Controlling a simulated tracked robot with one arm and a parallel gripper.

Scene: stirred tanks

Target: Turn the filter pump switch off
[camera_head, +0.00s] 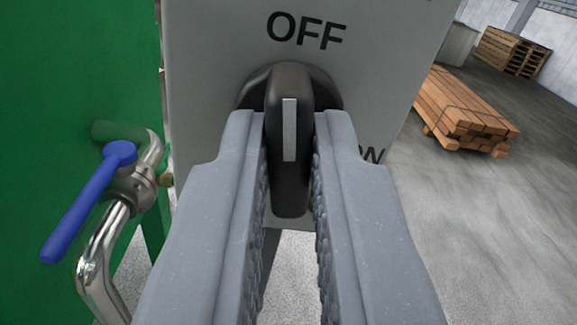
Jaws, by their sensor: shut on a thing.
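The filter pump switch is a black rotary knob (289,185) on a grey panel (205,90), in the middle of the head view. Its white pointer line stands nearly vertical in the picture. The word OFF is printed above the knob. A label at the lower right, partly hidden by my right finger, shows its last letter or letters, apparently of ON. My gripper (289,140) has one grey finger on each side of the knob's grip and is shut on it. The fingers hide parts of the knob's round base.
A green tank wall (70,80) stands close on the left. A metal pipe (98,265) and a valve with a blue lever (80,210) stick out beside the panel. Stacked timber (465,108), pallets (510,50) and open concrete floor lie behind at the right.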

